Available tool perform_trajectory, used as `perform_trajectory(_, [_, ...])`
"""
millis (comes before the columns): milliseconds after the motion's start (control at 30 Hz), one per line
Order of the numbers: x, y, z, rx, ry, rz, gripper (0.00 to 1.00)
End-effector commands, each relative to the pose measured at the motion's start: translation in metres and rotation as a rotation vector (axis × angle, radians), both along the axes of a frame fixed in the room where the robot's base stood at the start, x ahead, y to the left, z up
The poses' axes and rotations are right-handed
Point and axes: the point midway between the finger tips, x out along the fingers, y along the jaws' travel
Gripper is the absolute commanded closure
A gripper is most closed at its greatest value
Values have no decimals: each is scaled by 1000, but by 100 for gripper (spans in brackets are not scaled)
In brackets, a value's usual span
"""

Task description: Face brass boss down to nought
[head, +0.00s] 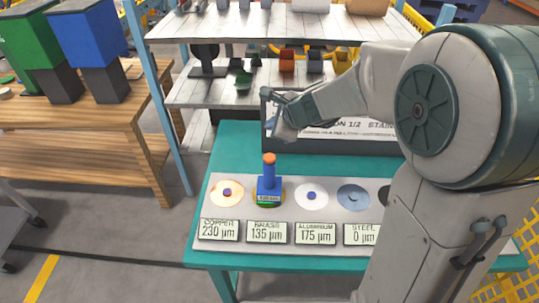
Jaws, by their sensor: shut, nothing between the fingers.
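A blue tool (268,188) with an orange knob stands upright over the brass position on the grey plate (328,202), hiding most of the brass disc (283,196). A green ring shows at its foot. The brass readout (267,232) below it shows 135 µm. My gripper (279,128) is shut and empty, above and behind the tool, apart from it, in front of a grey box. Its fingertips are small and partly unclear.
Copper (217,194) reads 230 µm, aluminium (322,200) 175 µm, steel (345,192) 0 µm. The grey lettered box (350,142) stands at the back of the teal table (233,142). My arm hides the table's right part. Shelves (190,93) stand behind.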

Motion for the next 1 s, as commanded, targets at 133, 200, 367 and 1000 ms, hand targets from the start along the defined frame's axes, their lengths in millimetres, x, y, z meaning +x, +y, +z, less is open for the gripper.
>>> perform_trajectory(133, [0, 0, 0, -2, -1, 3, 100])
perform_trajectory(200, [-1, 0, 0, -1, -1, 3, 100])
perform_trajectory(367, [-1, 0, -6, -2, 0, 4, 100])
perform_trajectory(1000, [-1, 0, -80, -3, -1, 5, 100])
